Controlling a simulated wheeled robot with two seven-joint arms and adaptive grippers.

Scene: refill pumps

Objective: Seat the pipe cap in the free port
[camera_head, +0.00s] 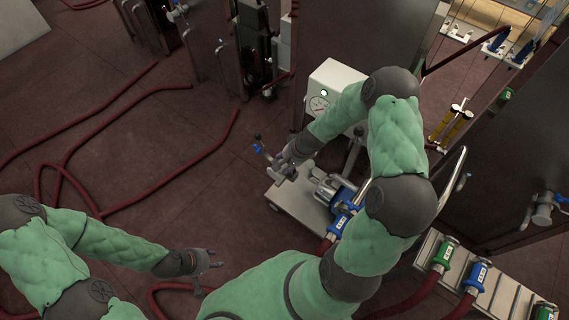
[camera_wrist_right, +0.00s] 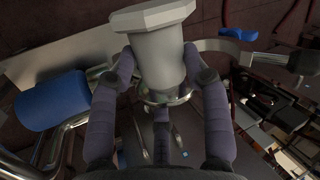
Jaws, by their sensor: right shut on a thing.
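My right gripper (camera_head: 288,168) is above the pump cart. In the right wrist view its fingers (camera_wrist_right: 160,85) are closed on both sides of a pale grey pipe cap (camera_wrist_right: 158,50) with a wide faceted rim and a narrower body. The cap is small and mostly hidden in the head view. A pump with blue parts and metal pipework (camera_head: 343,195) stands on the cart, just right of the gripper. I cannot make out the free port. My left gripper (camera_head: 206,273) is low at the left, open and empty, with its fingers spread.
The grey cart (camera_head: 292,208) carries a white gauge box (camera_head: 333,88) at its back. A blue-handled valve (camera_head: 258,146) is left of the right gripper. A rack (camera_head: 507,295) holds green and blue couplings. Red hoses (camera_head: 68,150) cross the floor at left.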

